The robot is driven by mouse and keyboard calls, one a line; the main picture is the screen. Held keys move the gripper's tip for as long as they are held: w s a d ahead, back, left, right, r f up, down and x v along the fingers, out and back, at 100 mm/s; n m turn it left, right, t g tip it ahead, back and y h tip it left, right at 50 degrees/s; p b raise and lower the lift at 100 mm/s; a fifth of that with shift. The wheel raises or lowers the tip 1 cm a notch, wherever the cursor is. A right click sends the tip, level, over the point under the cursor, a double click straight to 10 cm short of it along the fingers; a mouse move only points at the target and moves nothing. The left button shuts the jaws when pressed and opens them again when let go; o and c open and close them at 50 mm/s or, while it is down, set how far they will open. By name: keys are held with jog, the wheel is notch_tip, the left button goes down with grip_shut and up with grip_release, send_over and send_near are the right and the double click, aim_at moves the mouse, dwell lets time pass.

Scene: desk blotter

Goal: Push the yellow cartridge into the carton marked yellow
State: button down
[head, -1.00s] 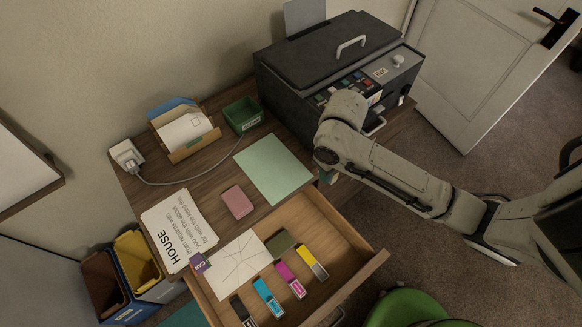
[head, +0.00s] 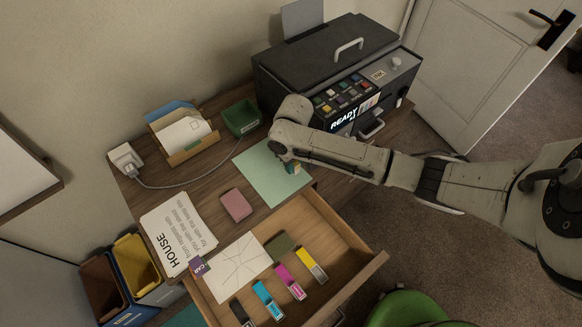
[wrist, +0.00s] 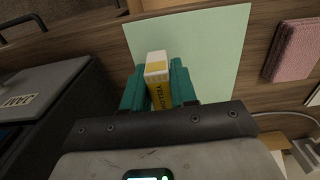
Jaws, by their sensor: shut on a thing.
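My gripper (wrist: 160,88), with teal fingers, is shut on a small yellow-and-white box-shaped piece (wrist: 158,73) lettered YELLOW. It is over the pale green sheet on the desk; in the head view the gripper (head: 293,170) mostly hides the piece. I cannot tell from its shape whether this is the cartridge or the carton. Another long yellow piece (head: 312,264) lies in the open drawer (head: 345,268), at the right end of a row with magenta (head: 290,281), cyan (head: 267,300) and black (head: 241,312) pieces. The drawer pieces' labels are too small to read.
A dark printer (head: 335,75) with a panel reading READY stands at the back right. A pink block (head: 236,205), a green tray (head: 242,116), an envelope holder (head: 182,138) and a HOUSE sheet (head: 175,230) are on the desk. The green sheet (head: 262,170) is otherwise bare.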

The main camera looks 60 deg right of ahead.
jog(key=shift+w+f, duration=0.25)
jog(key=shift+f, duration=0.05)
jog(key=f, duration=0.2)
jog(key=shift+w+d+f+p, duration=0.1)
jog(key=shift+w+f+p, duration=0.15)
jog(key=shift+f+p, duration=0.15)
jog(key=shift+f, duration=0.25)
jog(key=shift+f, duration=0.1)
jog(key=c, duration=0.9)
grip_release()
jog(key=shift+f+b, duration=0.1)
jog(key=shift+b, duration=0.25)
